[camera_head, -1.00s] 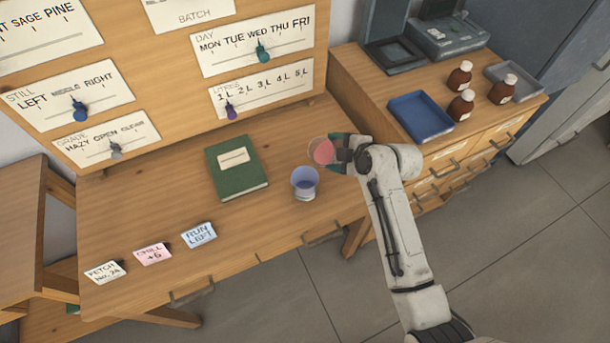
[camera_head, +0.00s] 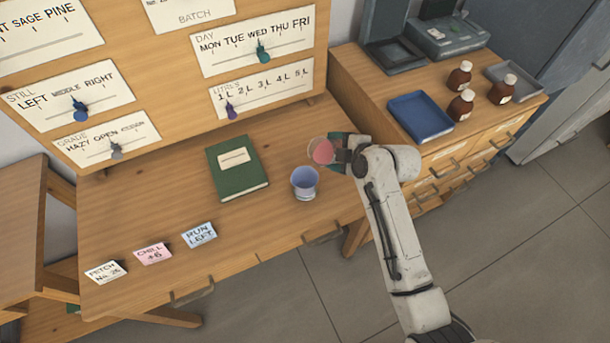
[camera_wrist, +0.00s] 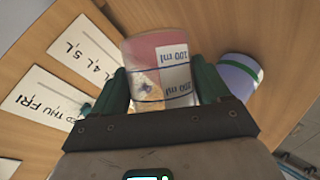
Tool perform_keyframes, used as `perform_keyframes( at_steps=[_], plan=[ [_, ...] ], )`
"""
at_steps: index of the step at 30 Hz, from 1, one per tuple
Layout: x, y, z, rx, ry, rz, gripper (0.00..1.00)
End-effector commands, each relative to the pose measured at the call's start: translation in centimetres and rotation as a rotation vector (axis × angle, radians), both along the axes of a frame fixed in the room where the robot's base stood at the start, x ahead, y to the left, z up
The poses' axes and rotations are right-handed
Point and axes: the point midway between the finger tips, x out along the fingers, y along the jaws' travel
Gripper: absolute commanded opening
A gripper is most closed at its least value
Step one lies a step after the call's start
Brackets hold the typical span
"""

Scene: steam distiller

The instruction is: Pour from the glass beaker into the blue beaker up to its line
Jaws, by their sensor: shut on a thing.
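The glass beaker (camera_head: 322,151) holds pink liquid and is tilted to the left in the head view. My gripper (camera_head: 338,153) is shut on it, up and to the right of the blue beaker. In the wrist view the glass beaker (camera_wrist: 158,72) sits between the green fingers of my gripper (camera_wrist: 160,88), with a white "100 ml" label and dark lines. The blue beaker (camera_head: 304,184) stands upright on the desk; it also shows in the wrist view (camera_wrist: 236,78), right of the glass beaker.
A green book (camera_head: 236,168) lies left of the blue beaker on the desk. A side cabinet holds a blue tray (camera_head: 420,116) and brown bottles (camera_head: 461,104). A slider board (camera_head: 190,90) rises behind.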

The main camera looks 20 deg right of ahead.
Motion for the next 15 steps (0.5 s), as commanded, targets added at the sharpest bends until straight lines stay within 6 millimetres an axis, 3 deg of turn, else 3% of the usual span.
perform_keyframes(
  at_steps=[15],
  plan=[
    [0.04,0.04,0.32,-0.03,-0.012,0.001,0.34]
  ],
)
